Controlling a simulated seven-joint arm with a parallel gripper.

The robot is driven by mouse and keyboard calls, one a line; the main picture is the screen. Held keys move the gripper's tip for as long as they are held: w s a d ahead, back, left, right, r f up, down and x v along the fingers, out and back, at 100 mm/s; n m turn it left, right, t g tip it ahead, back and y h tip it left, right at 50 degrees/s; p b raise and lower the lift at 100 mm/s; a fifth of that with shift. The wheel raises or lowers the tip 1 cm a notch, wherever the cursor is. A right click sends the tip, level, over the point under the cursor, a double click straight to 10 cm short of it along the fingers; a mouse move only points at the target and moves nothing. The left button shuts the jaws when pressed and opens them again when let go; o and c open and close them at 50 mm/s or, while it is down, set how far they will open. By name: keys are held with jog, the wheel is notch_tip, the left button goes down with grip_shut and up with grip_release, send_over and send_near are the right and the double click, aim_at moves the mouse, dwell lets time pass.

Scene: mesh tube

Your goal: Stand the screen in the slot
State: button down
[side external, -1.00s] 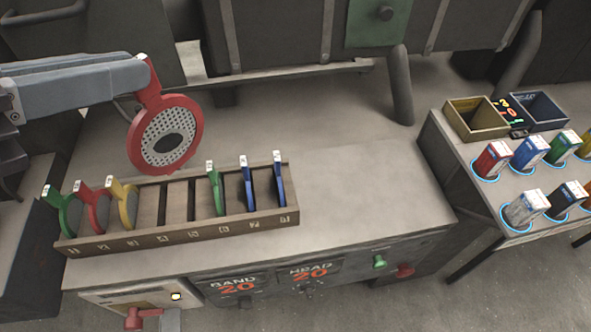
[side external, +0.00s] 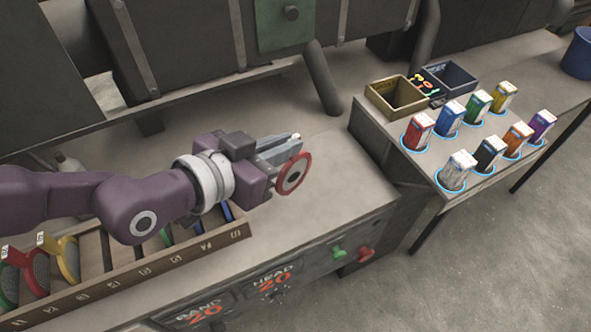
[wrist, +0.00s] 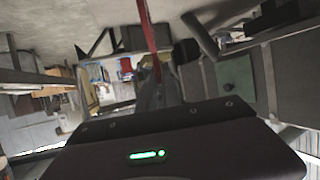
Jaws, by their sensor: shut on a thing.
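My gripper (side external: 284,150) is shut on a red-rimmed round screen (side external: 304,165) with a dark centre. It holds the screen above the bench, right of the rack's end. In the wrist view the screen (wrist: 147,28) shows edge-on as a thin red strip rising from the fingers. The wooden slotted rack (side external: 170,262) lies along the bench, partly behind my arm. At its left stand a green screen (side external: 8,284), a red screen (side external: 24,268) and a yellow screen (side external: 65,256). Empty slots show right of the yellow one. Blue and green screens farther right are mostly hidden by my arm.
A side table at the right holds several coloured packets, such as a red one (side external: 418,131), and two open boxes, one yellowish (side external: 397,98) and one dark blue (side external: 447,82). A blue bucket (side external: 580,52) stands behind. The bench (side external: 335,205) right of the rack is clear.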

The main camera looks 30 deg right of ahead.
aim_at(284, 169)
notch_tip(284, 169, down, 5)
jog(key=shift+f, duration=0.1)
jog(key=shift+f, duration=0.15)
jog(key=c, duration=1.5)
grip_release()
jog(key=shift+c, duration=0.2)
